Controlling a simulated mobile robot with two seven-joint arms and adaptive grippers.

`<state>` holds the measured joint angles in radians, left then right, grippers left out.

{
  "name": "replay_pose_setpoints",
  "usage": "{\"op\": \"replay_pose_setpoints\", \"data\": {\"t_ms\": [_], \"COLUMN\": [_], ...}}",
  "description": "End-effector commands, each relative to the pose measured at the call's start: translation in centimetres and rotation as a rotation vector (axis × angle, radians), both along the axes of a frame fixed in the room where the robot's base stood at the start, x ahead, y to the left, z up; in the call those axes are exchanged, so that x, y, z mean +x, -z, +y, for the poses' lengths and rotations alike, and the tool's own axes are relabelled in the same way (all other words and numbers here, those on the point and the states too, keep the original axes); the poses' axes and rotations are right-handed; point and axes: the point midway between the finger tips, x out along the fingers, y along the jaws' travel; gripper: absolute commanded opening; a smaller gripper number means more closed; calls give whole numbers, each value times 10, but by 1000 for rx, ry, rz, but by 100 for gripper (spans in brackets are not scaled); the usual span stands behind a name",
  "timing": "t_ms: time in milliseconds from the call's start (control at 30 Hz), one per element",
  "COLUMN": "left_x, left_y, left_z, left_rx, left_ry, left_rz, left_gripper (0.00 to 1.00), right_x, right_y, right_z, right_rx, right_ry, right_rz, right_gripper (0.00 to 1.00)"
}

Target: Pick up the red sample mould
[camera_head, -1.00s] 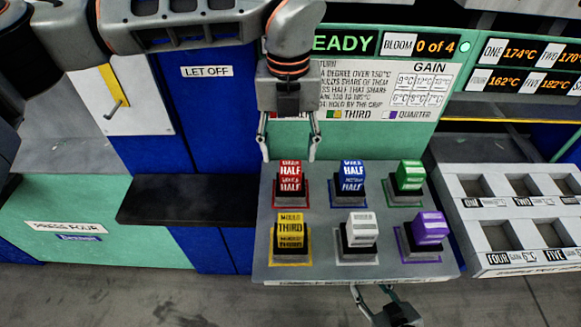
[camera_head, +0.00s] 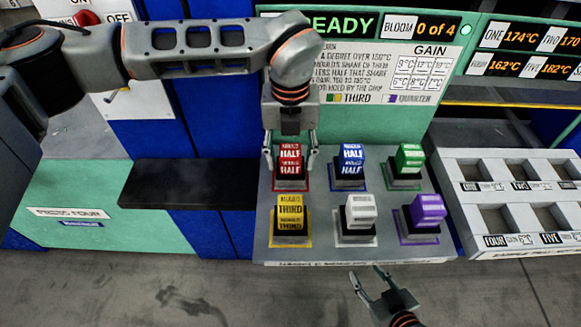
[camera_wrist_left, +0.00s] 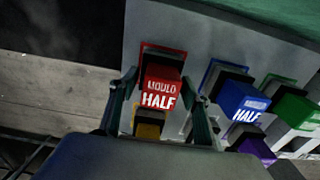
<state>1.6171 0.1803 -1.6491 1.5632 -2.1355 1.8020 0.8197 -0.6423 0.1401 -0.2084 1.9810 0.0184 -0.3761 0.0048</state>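The red sample mould (camera_head: 290,160), labelled "HALF", stands upright in a dark holder on a red-outlined spot at the back left of the grey mould stand (camera_head: 325,245). My left gripper (camera_head: 290,163) is over it, pointing down, with one finger on each side. In the left wrist view the red mould (camera_wrist_left: 163,90) sits between the two open fingers. Contact cannot be made out. My right gripper (camera_head: 370,283) is open and empty, in front of the stand's front edge.
A blue mould (camera_head: 350,160) stands right beside the red one, with a green mould (camera_head: 410,158) beyond. Yellow (camera_head: 290,215), white (camera_head: 360,212) and purple (camera_head: 427,210) moulds fill the front row. A white tray (camera_head: 465,215) with empty pockets is at right. A black shelf (camera_head: 185,185) lies left.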

Motion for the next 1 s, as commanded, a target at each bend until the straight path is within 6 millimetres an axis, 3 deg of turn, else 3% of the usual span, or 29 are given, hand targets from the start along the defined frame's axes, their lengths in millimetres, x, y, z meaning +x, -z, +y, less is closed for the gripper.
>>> {"op": "replay_pose_setpoints", "data": {"t_ms": [33, 133, 167, 633, 767, 1000], "left_x": [0, 0, 0, 1, 2, 2], "left_y": [0, 0, 0, -12, -31, -87], "left_z": [0, 0, 0, -1, -1, -1], "left_rx": [0, 0, 0, -3, -4, -3], "left_ry": [0, 0, 0, 0, 0, -1], "left_rz": [0, 0, 0, -4, -7, -9], "left_gripper": [31, 5, 0, 0, 0, 0], "right_x": [0, 0, 0, 1, 1, 2], "right_y": [0, 0, 0, -2, -3, -5], "right_z": [0, 0, 0, 0, 0, 0], "right_rx": [0, 0, 0, 0, 0, 3], "right_ry": [0, 0, 0, 1, 0, 1], "right_rz": [-1, -1, -1, -2, -3, -5], "right_gripper": [40, 40, 40, 40, 40, 40]}}
